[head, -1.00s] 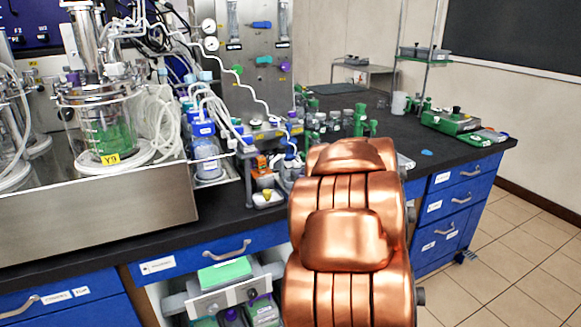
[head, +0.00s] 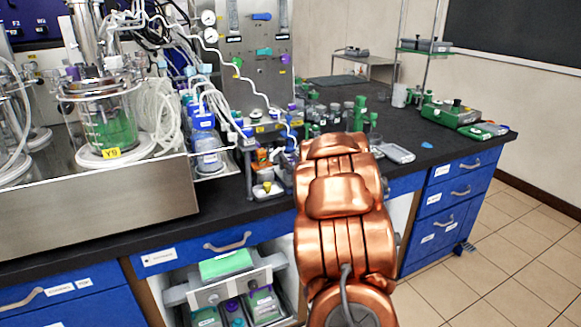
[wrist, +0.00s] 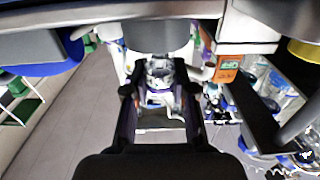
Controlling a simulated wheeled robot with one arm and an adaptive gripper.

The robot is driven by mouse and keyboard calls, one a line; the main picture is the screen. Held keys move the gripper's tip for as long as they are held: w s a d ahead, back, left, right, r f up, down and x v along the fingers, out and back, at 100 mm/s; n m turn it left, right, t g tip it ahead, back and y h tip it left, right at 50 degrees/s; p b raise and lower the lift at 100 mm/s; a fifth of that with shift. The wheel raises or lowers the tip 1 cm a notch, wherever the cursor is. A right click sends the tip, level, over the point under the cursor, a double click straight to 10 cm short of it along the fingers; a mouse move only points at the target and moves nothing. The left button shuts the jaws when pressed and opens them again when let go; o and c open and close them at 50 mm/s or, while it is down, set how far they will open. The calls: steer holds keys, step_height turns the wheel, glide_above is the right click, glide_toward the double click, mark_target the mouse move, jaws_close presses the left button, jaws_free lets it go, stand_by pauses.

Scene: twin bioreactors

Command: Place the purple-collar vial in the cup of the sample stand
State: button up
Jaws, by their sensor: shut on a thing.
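In the wrist view my gripper (wrist: 158,90) is shut on a clear, glassy vial (wrist: 160,72), held between the two dark fingers. A purple collar on it cannot be made out clearly. In the head view my copper arm hides the gripper and the vial. A small stand-like group with a grey post (head: 248,165) and orange and yellow parts is at the bench's front edge, just left of my arm. I cannot tell whether this is the sample stand, and no cup can be made out for certain.
A glass bioreactor (head: 108,125) tagged Y9 stands in a steel tray (head: 100,215) at left. Several bottles and green-capped vials crowd the bench behind my arm. A pale tray (head: 396,153) lies right of it. An open shelf with a green-topped box (head: 226,264) is below the bench.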

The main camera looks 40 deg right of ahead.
steer(key=shift+f, duration=1)
steer(key=shift+f, duration=0.15)
steer(key=o, duration=0.8)
steer(key=b+v, duration=0.1)
steer(key=v, duration=1.1)
steer(key=shift+b, duration=0.4)
